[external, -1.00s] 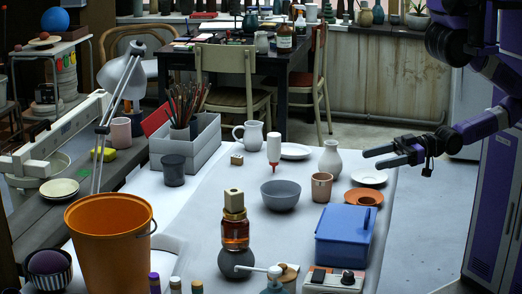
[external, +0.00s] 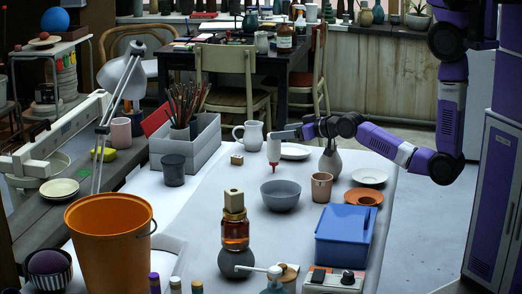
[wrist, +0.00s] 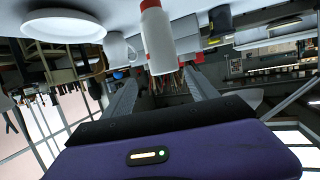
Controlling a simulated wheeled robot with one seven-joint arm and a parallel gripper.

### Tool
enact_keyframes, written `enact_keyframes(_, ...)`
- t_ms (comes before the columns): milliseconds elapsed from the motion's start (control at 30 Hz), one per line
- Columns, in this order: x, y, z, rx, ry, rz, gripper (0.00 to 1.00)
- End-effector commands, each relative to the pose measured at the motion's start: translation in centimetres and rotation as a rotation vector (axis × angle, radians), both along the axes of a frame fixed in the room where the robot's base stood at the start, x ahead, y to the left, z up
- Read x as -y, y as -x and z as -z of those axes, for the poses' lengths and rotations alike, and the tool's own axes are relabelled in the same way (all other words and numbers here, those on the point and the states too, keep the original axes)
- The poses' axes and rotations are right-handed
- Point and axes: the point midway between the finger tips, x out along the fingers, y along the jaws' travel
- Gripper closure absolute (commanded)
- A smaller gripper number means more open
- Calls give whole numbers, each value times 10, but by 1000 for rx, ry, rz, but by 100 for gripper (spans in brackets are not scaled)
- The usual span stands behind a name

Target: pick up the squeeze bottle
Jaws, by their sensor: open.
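The squeeze bottle (external: 274,151) is white with a red tip and stands tip-down on the grey table, behind the grey bowl (external: 280,194). My gripper (external: 283,134) reaches in from the right at the height of the bottle's upper part. In the wrist view, which is upside down, the bottle (wrist: 158,42) lies ahead of my gripper (wrist: 160,80), in line with the gap between the fingers. The fingers are apart and hold nothing. I cannot tell whether a fingertip touches the bottle.
A vase (external: 330,165) stands under my wrist. A white plate (external: 295,152) lies right of the bottle, and a pitcher (external: 252,136) stands behind left. A terracotta cup (external: 321,187) and blue box (external: 345,236) stand nearer. A small block (external: 237,160) lies left.

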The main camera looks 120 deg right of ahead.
Motion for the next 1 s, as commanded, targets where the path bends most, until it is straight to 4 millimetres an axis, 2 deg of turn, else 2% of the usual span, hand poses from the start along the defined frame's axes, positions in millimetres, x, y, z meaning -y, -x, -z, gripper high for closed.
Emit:
enact_keyframes(33,-4,1,16,-20,-40,-3,32)
enact_keyframes(133,-8,2,28,-41,-80,-7,32)
enact_keyframes(267,-4,-1,33,-49,-94,-8,32)
enact_keyframes(467,12,-11,39,-49,-92,-9,32)
enact_keyframes(700,38,-30,40,-49,-91,-9,32)
enact_keyframes(800,48,-35,47,-49,-92,-9,32)
enact_keyframes(1000,54,-39,51,-48,-91,-10,32)
